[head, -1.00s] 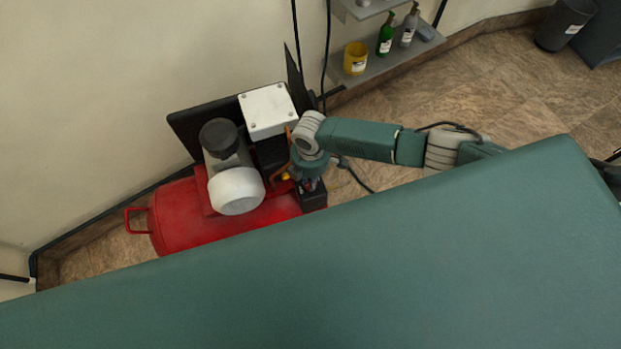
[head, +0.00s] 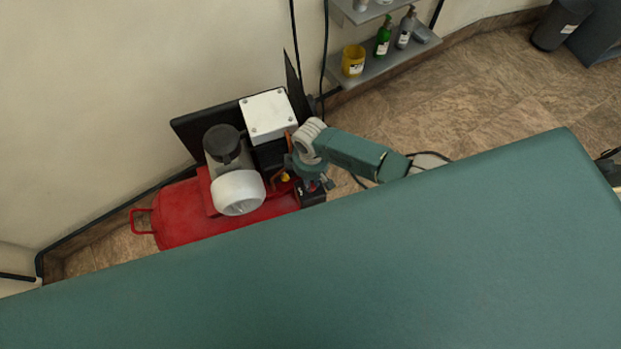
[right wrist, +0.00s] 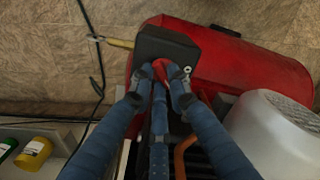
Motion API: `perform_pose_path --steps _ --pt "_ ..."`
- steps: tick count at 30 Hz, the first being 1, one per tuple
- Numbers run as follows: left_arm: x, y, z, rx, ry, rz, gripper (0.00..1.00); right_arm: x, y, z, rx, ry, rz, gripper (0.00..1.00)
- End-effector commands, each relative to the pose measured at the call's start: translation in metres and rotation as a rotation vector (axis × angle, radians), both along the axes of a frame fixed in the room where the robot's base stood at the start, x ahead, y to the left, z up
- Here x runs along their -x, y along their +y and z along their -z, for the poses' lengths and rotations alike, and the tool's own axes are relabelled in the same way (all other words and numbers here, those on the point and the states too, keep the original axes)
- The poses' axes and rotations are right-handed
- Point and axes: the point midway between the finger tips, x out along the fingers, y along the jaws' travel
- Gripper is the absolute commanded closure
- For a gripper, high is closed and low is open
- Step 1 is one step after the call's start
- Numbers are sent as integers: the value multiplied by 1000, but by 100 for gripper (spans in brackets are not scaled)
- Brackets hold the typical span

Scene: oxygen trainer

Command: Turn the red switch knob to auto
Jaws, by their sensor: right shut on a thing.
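The red switch knob (right wrist: 160,68) sits on the face of a black switch box (right wrist: 152,45) in the right wrist view. The box also shows at the right end of the red tank in the head view (head: 312,196). My right gripper (right wrist: 164,78) is shut on the knob, with its fingers on either side of it. In the head view my right gripper (head: 313,185) is small and partly hides the box. Most of the knob is covered by the fingers, and I cannot read its setting. My left gripper is not in view.
The red tank (head: 183,226) carries a white-capped motor (head: 238,192) and a white box (head: 268,114). A large teal surface (head: 330,265) fills the front. A shelf (head: 395,62) with bottles stands behind. Cables run along the wall.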

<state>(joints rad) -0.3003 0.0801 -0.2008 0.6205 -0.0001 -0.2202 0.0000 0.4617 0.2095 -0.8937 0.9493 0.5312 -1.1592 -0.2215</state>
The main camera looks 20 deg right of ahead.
Motion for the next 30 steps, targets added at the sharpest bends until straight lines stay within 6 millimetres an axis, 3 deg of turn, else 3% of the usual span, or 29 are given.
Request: perform_pose_path --steps 18,30 --pt "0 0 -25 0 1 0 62 2 0 -2 0 1 554 100" --pt "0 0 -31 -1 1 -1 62 2 -1 -1 0 -2 746 100"
